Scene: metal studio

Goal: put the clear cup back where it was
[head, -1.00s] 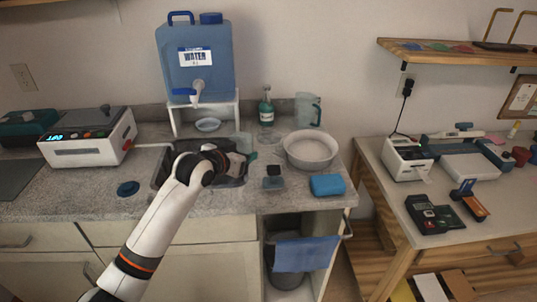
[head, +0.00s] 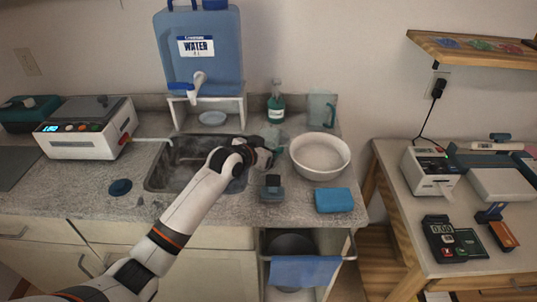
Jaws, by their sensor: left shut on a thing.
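My left gripper (head: 271,153) reaches in from the left, above the counter between the sink and the white bowl. It is shut on the clear cup (head: 271,134), which shows only as a faint, see-through shape just behind the gripper. The wrist hides much of the fingers and the cup's lower part, so I cannot tell whether the cup touches the counter. My right gripper is out of view.
The white bowl (head: 319,154) stands close to the gripper's right. A green bottle (head: 276,104) and a clear pitcher (head: 322,108) stand behind. A small dark container (head: 272,191) and blue sponge (head: 334,200) lie in front. The sink (head: 185,165) is left.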

